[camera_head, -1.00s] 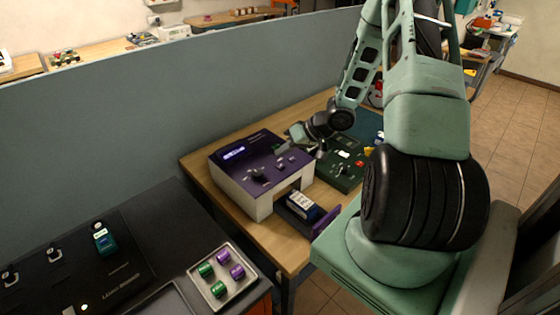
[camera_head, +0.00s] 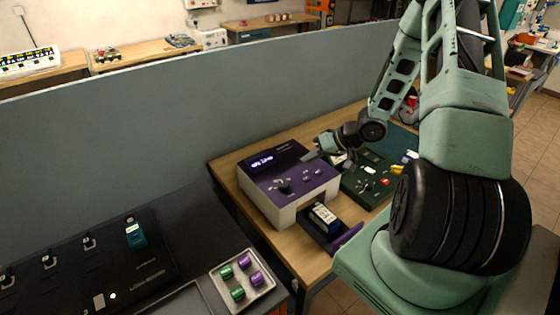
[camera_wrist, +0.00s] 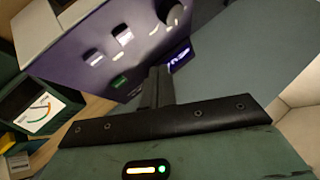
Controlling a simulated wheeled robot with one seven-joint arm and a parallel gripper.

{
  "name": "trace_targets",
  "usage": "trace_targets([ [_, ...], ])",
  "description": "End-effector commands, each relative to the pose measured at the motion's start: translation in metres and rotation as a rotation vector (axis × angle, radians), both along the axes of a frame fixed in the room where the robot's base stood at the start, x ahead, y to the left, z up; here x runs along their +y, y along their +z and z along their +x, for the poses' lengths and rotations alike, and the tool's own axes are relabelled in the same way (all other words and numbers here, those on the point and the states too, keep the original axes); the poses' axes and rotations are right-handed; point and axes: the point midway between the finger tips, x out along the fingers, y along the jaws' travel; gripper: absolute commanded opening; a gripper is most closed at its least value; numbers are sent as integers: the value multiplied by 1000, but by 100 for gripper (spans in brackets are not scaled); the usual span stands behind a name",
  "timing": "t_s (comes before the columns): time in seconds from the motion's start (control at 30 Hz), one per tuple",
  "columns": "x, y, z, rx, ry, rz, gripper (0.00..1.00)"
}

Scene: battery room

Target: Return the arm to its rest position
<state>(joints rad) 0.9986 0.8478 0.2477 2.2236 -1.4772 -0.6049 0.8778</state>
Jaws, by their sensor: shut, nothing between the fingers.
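My arm rises at the right of the head view and bends down to the left over the wooden table. My gripper (camera_head: 318,151) hangs above the back right edge of the purple and white device (camera_head: 290,178), apart from its knobs as far as I can tell. In the wrist view the gripper fingers (camera_wrist: 160,86) are together with nothing between them. The purple device top (camera_wrist: 110,45) with its lit display fills the upper left of that view. In front of the device, an open drawer (camera_head: 345,238) holds a dark block with a white label (camera_head: 324,214).
A dark green panel (camera_head: 372,182) with knobs and a red button stands right of the device. A grey partition (camera_head: 150,120) runs behind. A tray (camera_head: 222,299) with green and purple cylinders sits on the black bench at lower left, near a teal block (camera_head: 135,236).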

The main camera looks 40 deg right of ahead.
Motion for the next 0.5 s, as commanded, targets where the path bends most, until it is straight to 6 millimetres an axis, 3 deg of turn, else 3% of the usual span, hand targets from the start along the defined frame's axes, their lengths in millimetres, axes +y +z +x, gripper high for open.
trace_targets([
  [0.3, 5, 1, 5, 5, 11, -25, 0],
  [0.37, 14, 1, 13, 13, 28, -62, 0],
  [0.5, 53, 8, 37, 51, 97, -217, 0],
])
